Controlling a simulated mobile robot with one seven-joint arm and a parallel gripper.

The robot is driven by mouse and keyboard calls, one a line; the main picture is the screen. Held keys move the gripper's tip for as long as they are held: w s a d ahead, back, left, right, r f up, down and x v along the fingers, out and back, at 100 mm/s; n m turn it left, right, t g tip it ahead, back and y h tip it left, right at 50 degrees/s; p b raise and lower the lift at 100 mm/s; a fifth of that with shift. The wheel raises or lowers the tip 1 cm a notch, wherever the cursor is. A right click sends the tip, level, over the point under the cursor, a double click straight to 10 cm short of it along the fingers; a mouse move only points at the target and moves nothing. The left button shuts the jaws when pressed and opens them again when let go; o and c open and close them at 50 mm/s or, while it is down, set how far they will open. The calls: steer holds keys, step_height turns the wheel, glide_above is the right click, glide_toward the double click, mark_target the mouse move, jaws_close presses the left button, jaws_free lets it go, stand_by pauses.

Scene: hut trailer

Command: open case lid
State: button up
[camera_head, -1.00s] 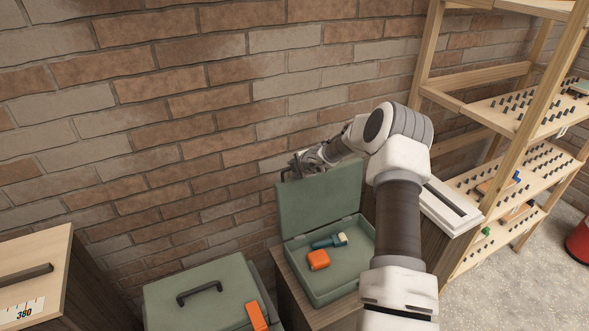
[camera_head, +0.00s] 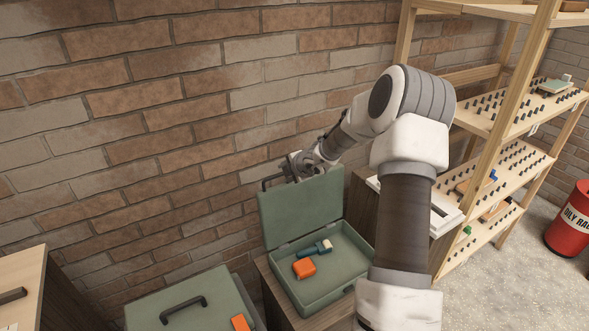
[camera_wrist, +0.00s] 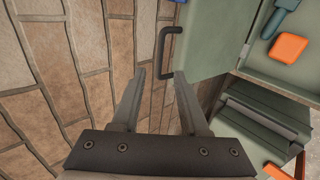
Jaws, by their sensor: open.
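A green case stands with its lid (camera_head: 295,212) raised upright near the brick wall. Its tray (camera_head: 347,275) holds an orange block (camera_head: 304,268) and a blue tool with a pale end (camera_head: 318,248). The lid's dark handle (camera_wrist: 166,50) shows in the wrist view, beyond the fingers. My gripper (camera_head: 283,166) is at the top edge of the lid, beside the handle. In the wrist view my gripper (camera_wrist: 157,85) has its two fingers apart with nothing between them; the handle is ahead of the right finger.
A second green case (camera_head: 190,305), shut, with a dark handle and an orange item (camera_head: 241,322) on it, stands at the front. A wooden cabinet (camera_head: 18,285) is at left. Wooden shelves (camera_head: 500,160) and a red drum (camera_head: 574,222) are at right. The brick wall (camera_head: 150,120) is close behind.

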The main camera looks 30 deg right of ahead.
steer(key=p+v, duration=0.1)
steer(key=v, duration=0.6)
steer(key=shift+r, duration=0.1)
